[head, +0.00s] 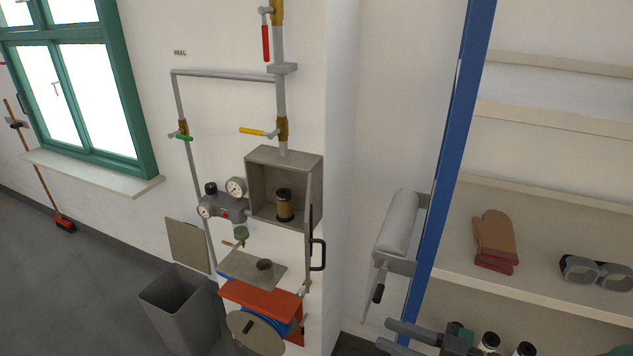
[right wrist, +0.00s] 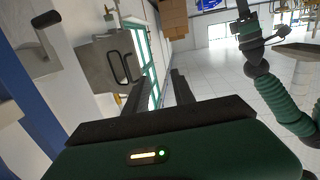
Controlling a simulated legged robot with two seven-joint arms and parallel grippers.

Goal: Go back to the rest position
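My right gripper (head: 384,333) is at the bottom right of the head view, in front of the shelf unit. Its two dark fingers point left and stand apart, with nothing visible between them. The right wrist view also shows its fingers (right wrist: 158,92) apart and empty. My left gripper is not in the head view. A green ribbed arm (right wrist: 285,95), likely my left one, shows at the right of the wrist view, but its finger state is unclear.
A grey wall box (head: 262,158) stands open with a brown canister (head: 284,205) inside. Below are a small shelf (head: 240,268), a red reel bracket (head: 245,296) and a grey bin (head: 180,300). Shelves (head: 540,280) with gloves (head: 494,238) and goggles (head: 596,272) stand right, behind a blue post (head: 450,150).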

